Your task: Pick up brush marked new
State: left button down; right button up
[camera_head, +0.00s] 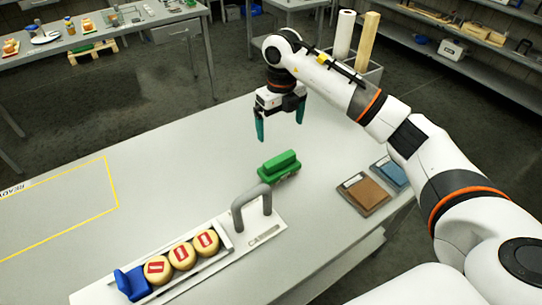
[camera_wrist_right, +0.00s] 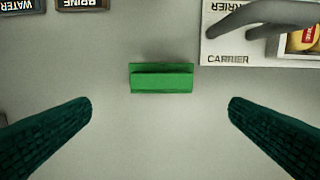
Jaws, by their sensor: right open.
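A green brush (camera_head: 279,165) lies on the grey table, just beyond the carrier's handle. It also shows in the right wrist view (camera_wrist_right: 161,78), upper middle, as a green block with a raised ridge. No "new" marking is readable on it. My right gripper (camera_head: 280,130) is above the table, behind the brush in the head view, its dark teal fingers pointing down. In the wrist view the right gripper (camera_wrist_right: 160,112) is open and empty, with the brush between and ahead of the fingertips, not touched. My left gripper is not in view.
A white carrier (camera_head: 266,236) with a grey handle (camera_head: 252,203) holds three cheese wheels (camera_head: 182,256) and a blue block (camera_head: 132,283). Brown (camera_head: 363,193) and blue (camera_head: 391,173) pads lie at the right edge. A yellow outline (camera_head: 111,183) marks the left. The table around the brush is clear.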

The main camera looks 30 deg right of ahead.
jog(key=p, duration=0.2)
send_over(280, 158)
notch_tip(280, 158, down, 6)
jog(key=shift+f, duration=0.1)
jog(key=shift+w+f+p, duration=0.1)
jog(key=shift+f+p, duration=0.15)
jog(key=shift+p, duration=0.05)
notch_tip(280, 158, down, 4)
jog(key=shift+f+p, duration=0.15)
jog(key=shift+p, duration=1.05)
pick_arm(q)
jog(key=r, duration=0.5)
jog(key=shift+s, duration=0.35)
pick_arm(e)
jog(key=shift+f, duration=0.4)
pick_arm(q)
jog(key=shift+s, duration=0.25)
pick_arm(e)
jog(key=shift+r, duration=0.1)
jog(key=c, duration=1.1)
